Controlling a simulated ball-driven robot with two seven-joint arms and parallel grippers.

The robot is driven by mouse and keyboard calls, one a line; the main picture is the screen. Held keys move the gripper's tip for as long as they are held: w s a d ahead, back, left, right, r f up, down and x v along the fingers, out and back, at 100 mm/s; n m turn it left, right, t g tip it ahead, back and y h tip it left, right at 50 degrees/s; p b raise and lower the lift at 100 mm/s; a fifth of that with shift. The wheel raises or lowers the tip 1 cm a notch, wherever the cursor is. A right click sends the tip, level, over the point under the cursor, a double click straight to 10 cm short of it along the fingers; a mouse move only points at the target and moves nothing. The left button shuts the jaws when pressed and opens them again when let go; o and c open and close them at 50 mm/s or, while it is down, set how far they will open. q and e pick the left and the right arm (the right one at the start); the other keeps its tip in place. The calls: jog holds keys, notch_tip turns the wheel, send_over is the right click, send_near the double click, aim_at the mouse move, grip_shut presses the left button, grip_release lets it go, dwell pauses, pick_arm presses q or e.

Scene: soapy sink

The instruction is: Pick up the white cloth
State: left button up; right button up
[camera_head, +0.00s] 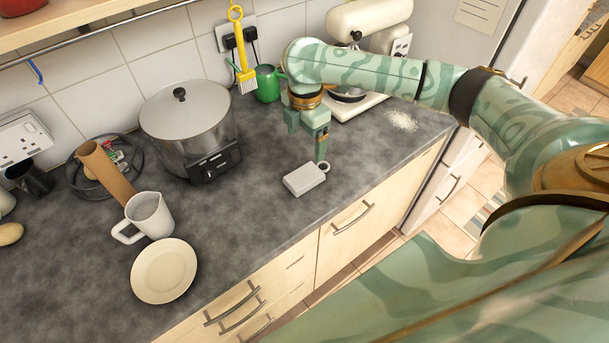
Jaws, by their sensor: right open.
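A small pale, flat rectangular thing (303,179) with a ring-like loop at its right corner lies on the dark counter near its front edge. It may be the folded white cloth, but I cannot tell its material. No other cloth is clear to see. My right gripper (307,142) points down just behind and above it, open and with nothing seen between its fingers. The nearer finger's tip is close to the loop end; I cannot tell whether they touch. My left gripper is out of view.
A steel pot (187,125) stands behind left of the pale thing. A white mug (151,213) and a cream plate (164,271) are at the left. A green can (267,84) and a white mixer (366,18) stand at the back. White powder (402,121) lies right.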

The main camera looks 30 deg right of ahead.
jog(key=b, duration=0.2)
send_over(305, 175)
notch_tip(305, 175, down, 8)
jog(key=shift+a, duration=0.1)
notch_tip(305, 175, down, 5)
jog(key=shift+f+b, duration=0.2)
jog(key=shift+b, duration=1)
jog(key=shift+r, duration=0.1)
jog(key=shift+c, duration=0.9)
jog(key=c, duration=0.9)
